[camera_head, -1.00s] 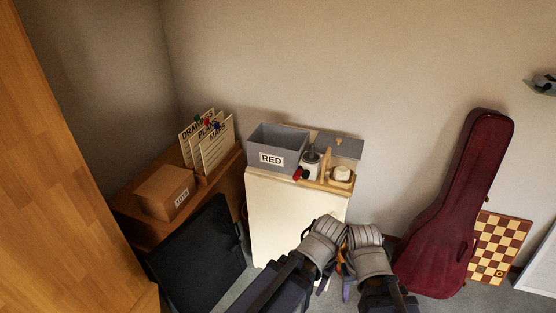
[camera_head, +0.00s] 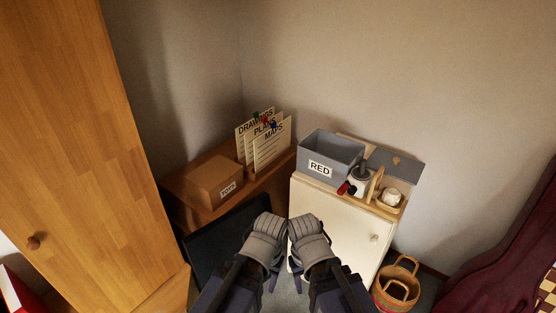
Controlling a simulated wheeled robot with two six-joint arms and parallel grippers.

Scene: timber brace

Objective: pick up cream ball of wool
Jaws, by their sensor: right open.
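A small cream rounded thing (camera_head: 391,196), which looks like the cream ball of wool, sits in the right part of a wooden caddy (camera_head: 373,188) on top of the cream cabinet (camera_head: 335,216). My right gripper (camera_head: 312,246) is open, in front of and below the cabinet top, to the left of the cream ball and apart from it. My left gripper (camera_head: 264,248) is close beside it on the left; its fingers are mostly hidden behind its wrist. I see nothing held in either.
A grey box marked RED (camera_head: 320,168) stands on the cabinet's left. A bottle-like item (camera_head: 361,182) and a red thing (camera_head: 344,188) are beside it. A basket (camera_head: 397,288) stands on the floor at right. A cardboard box (camera_head: 212,183) and files (camera_head: 270,150) are left.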

